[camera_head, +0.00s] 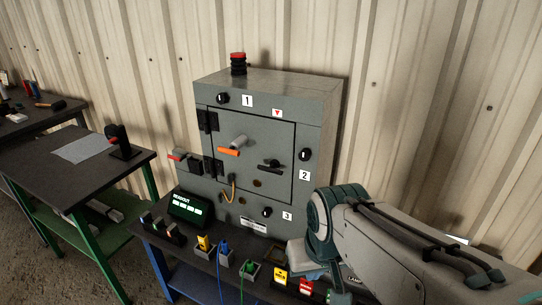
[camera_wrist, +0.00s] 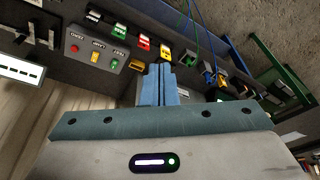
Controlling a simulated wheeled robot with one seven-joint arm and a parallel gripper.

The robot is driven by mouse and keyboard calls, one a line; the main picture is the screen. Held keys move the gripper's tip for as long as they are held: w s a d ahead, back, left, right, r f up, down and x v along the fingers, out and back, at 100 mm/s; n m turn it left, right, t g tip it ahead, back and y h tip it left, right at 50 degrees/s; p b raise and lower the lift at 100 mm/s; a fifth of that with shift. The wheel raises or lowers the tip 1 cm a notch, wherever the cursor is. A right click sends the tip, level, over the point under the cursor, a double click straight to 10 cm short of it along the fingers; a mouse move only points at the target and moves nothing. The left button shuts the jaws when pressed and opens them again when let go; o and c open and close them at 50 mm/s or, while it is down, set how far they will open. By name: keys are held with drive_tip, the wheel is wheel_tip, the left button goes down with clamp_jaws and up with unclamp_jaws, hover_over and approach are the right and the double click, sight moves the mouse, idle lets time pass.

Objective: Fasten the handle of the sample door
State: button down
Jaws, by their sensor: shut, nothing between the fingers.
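A grey enclosure (camera_head: 318,125) stands on the bench against the wall, with a red-topped black beacon on its top. Its front door (camera_head: 255,128) looks closed, with black hinges on the left. On the door are an orange-ended lever (camera_head: 229,151) beside a grey cylinder (camera_head: 239,141), and a black handle (camera_head: 270,164) near the right edge. Which of these is the sample door's handle is not labelled. My gripper's blue fingers (camera_wrist: 160,84) are together and empty in the wrist view, above the bench items. They are apart from the door, which the wrist view does not clearly show.
Black knobs sit by labels 1 (camera_head: 247,100), 2 (camera_head: 305,175) and 3 (camera_head: 287,216). A readout display (camera_head: 189,208) and several coloured connector blocks stand on the bench front. A button box (camera_wrist: 96,52) shows in the wrist view. A side table (camera_head: 60,165) stands left.

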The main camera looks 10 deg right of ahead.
drive_tip(key=w+r+m+p, duration=0.1)
drive_tip(key=w+r+m, duration=0.1)
drive_tip(key=w+r, duration=0.45)
drive_tip(key=w+r+m+p, duration=0.15)
drive_tip(key=w+r, duration=0.25)
drive_tip(key=w, duration=0.6)
wheel_tip(320, 180, up, 3)
drive_tip(key=m+g+h+p, duration=0.1)
drive_tip(key=m+p, duration=0.2)
drive_tip(key=m, duration=0.1)
hover_over(281, 172)
drive_tip(key=s+a, duration=0.2)
drive_tip(key=shift+s+f+n, duration=0.1)
drive_tip(key=shift+s+n, duration=0.1)
drive_tip(key=shift+n, duration=0.05)
drive_tip(key=shift+f, duration=0.15)
wheel_tip(281, 172, down, 14)
drive_tip(key=w+d+p, duration=0.1)
drive_tip(key=w, duration=0.1)
drive_tip(key=shift+d+r+p, duration=0.25)
drive_tip(key=shift+d+p, duration=0.1)
drive_tip(key=shift+f+b, duration=0.15)
drive_tip(key=shift+b, duration=0.2)
